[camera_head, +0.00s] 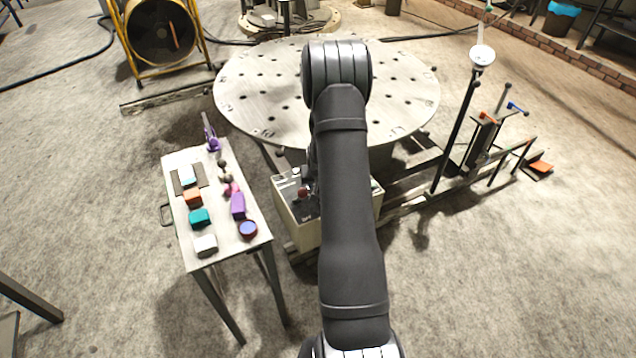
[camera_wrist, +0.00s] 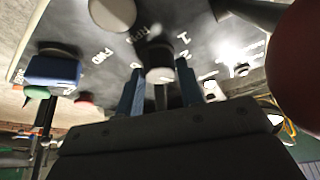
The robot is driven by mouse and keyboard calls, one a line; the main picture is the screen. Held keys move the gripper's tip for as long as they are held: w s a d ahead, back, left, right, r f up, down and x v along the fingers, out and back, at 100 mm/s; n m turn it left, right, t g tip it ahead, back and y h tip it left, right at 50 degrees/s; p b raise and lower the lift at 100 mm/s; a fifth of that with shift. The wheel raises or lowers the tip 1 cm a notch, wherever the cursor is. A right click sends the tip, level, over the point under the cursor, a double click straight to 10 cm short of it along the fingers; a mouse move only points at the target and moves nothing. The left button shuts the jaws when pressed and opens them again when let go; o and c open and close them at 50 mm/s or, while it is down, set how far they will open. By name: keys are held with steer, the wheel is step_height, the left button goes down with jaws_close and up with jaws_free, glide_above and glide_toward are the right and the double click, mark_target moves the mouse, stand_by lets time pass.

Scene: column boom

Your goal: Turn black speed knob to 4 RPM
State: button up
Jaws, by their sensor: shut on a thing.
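In the wrist view, the black speed knob (camera_wrist: 158,66) looks dark with a pale, glare-lit side. It sits on a dark panel (camera_wrist: 205,45) with white numbers and an "RPM" label around it. My gripper (camera_wrist: 160,90) has its two blue fingers on either side of the knob and is shut on it. I cannot read the number the knob points to. In the head view, the control box (camera_head: 298,228) stands below the round table's near edge. My arm covers the gripper and the knob there.
A large dark red round part (camera_wrist: 298,60) is close on the right in the wrist view. A blue switch (camera_wrist: 52,70) and a pale round knob (camera_wrist: 112,12) are nearby. A small table (camera_head: 205,255) with several coloured blocks stands left of the box. The round table (camera_head: 255,85) is behind.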

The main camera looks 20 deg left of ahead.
steer(key=shift+s+f, duration=0.1)
stand_by(0.3)
steer(key=o, duration=1)
steer(key=v, duration=1.7)
steer(key=shift+s+r, duration=0.15)
steer(key=shift+r, duration=0.05)
steer(key=shift+c, duration=0.3)
